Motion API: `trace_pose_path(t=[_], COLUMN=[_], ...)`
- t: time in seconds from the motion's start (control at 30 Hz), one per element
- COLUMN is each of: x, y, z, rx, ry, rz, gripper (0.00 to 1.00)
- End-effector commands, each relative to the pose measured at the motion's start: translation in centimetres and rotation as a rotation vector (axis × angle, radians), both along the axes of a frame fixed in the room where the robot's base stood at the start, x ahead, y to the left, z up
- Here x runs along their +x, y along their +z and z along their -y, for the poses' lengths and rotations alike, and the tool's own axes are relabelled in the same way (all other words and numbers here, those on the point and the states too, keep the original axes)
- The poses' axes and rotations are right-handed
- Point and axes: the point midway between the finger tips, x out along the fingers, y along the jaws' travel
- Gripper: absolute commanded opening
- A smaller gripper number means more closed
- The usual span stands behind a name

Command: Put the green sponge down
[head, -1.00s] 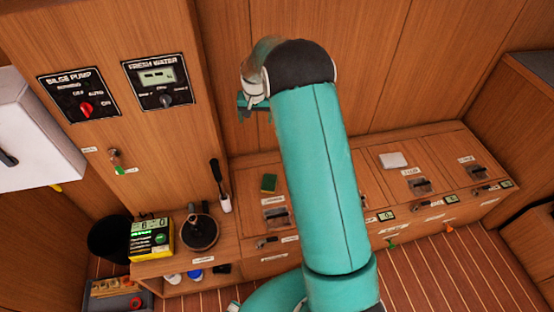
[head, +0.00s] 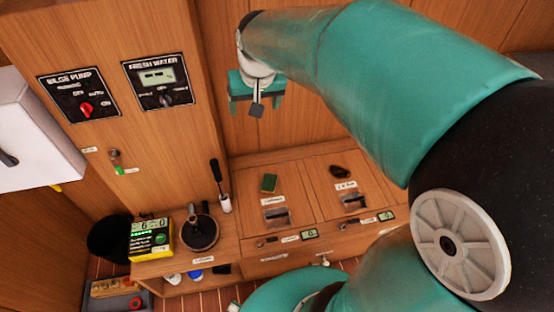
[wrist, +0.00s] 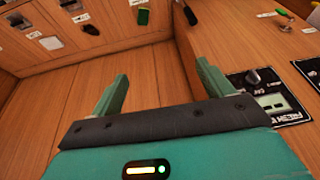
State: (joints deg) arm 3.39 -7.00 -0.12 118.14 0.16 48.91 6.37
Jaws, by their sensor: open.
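The green sponge (head: 269,183) lies on the wooden bench lid, just behind a recessed latch. It also shows as a small dark green block at the top of the wrist view (wrist: 143,17). My gripper (head: 256,97) is in the air in front of the wood-panelled wall, above the sponge in the picture and clear of it. In the wrist view my gripper (wrist: 162,90) has its two teal fingers spread wide, with nothing between them.
A dark lump (head: 340,171) lies on the lid to the right. A winch (head: 200,232), a black-handled brush (head: 221,190) and a yellow meter (head: 151,239) stand to the left. The Fresh Water panel (head: 159,82) is on the wall left of my gripper.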

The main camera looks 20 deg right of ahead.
Motion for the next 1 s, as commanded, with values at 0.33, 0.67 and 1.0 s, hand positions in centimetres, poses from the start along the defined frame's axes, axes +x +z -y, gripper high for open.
trace_pose_path(t=[0.33,0.67,1.0], x=[-9.4,-16.8,-18.2], y=[2.3,1.5,1.0], z=[-1.6,-2.6,-2.7], rx=[-0.024,-0.047,-0.053], ry=[0.080,0.148,0.165], rz=[0.074,0.132,0.142], gripper=[0.79,0.79,0.79])
